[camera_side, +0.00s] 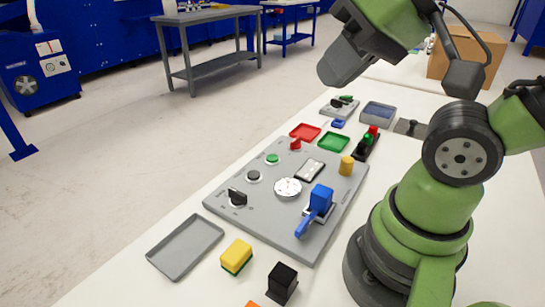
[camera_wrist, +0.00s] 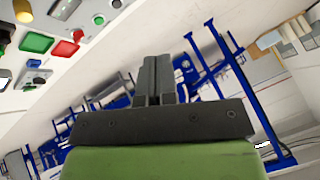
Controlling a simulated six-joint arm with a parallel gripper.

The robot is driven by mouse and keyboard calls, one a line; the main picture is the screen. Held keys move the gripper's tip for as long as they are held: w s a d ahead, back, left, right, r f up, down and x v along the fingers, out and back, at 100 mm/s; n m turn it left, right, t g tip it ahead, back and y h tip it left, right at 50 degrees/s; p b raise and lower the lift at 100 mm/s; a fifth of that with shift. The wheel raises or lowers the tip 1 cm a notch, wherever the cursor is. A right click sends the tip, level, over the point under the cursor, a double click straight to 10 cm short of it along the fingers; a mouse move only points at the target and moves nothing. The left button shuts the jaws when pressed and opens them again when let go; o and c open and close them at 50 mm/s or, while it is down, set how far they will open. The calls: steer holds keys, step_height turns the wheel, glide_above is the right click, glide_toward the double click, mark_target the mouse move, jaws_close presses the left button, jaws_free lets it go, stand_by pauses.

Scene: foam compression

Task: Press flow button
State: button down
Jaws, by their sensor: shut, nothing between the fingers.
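The grey control panel (camera_side: 262,225) lies on the white table. It carries a green button (camera_side: 272,158), a black button (camera_side: 254,176), a red control (camera_side: 295,143) and a black switch (camera_side: 237,197). I cannot read any labels, so I cannot tell which one is the flow button. My gripper (camera_wrist: 155,65) is shut and empty in the wrist view, its fingers together. In the side view its grey housing is raised high above the table, beyond the panel's far end, touching nothing. The fingertips are not clear there.
The panel also has a round dial (camera_side: 288,187), a blue lever (camera_side: 315,208) and a yellow knob (camera_side: 346,165). Red (camera_side: 305,132) and green (camera_side: 334,142) trays lie beyond it. An empty grey tray (camera_side: 186,246) and a yellow block (camera_side: 237,254) are in front.

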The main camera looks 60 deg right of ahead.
steer(key=w+d+n+h, duration=0.2)
steer(key=w+d+h, duration=0.2)
steer(key=w+d, duration=0.35)
steer(key=n+t+y, duration=0.2)
steer(key=n+y, duration=0.2)
steer(key=n, duration=0.9)
glide_above(272, 158)
step_height(272, 158, down, 17)
steer(key=shift+s+f, duration=0.1)
steer(key=shift+f, duration=0.15)
steer(key=shift+f, duration=0.1)
steer(key=shift+f, duration=4.3)
steer(key=shift+f, duration=0.4)
